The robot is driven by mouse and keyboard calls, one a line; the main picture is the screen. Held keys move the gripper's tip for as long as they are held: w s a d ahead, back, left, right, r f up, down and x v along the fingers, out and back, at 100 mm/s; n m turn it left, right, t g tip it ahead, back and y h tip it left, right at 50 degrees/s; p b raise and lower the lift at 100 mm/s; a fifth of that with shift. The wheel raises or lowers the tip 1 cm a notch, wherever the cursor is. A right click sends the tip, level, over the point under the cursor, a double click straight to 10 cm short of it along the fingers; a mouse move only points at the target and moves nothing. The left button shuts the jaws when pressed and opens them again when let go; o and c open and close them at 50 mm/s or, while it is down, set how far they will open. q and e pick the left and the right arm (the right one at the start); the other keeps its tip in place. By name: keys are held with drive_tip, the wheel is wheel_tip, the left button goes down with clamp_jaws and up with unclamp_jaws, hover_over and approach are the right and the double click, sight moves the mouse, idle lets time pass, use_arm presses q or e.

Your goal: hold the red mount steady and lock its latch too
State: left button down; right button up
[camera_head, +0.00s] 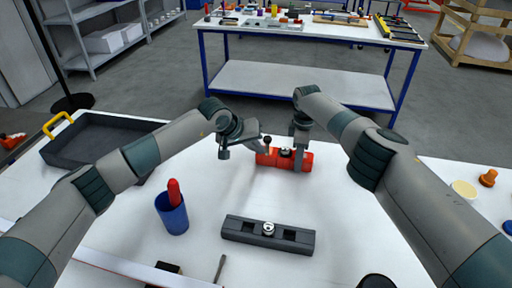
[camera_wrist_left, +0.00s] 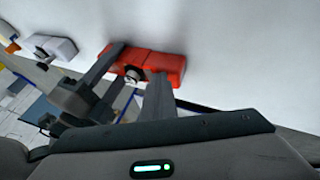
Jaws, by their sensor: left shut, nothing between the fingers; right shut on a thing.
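The red mount (camera_head: 266,158) lies on the white table with a dark and silver fitting on its top. It also shows in the left wrist view (camera_wrist_left: 165,66), with a round silver part facing me. My right gripper (camera_head: 301,163) is shut on the right part of the mount. The latch's exact position is too small to tell.
A dark grey block with a silver knob (camera_head: 235,228) lies in front. A blue cup (camera_head: 172,220) holding a red-handled tool stands left. A dark tray (camera_head: 70,160) sits at the far left. Orange and cream parts (camera_head: 488,178) lie at the right. Table between mount and grey block is clear.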

drive_tip(key=shift+a, duration=0.1)
use_arm(q)
drive_tip(key=shift+n+t+y, duration=0.4)
drive_tip(key=shift+n, duration=0.4)
drive_tip(key=shift+w+d, duration=0.2)
drive_tip(key=shift+d, duration=3.1)
drive_tip(key=shift+w+a, duration=0.1)
drive_tip(key=shift+w, duration=0.1)
drive_tip(key=shift+w+a, duration=0.5)
drive_tip(key=shift+a, duration=0.1)
drive_tip(key=shift+s+a, duration=0.1)
drive_tip(key=shift+s, duration=0.05)
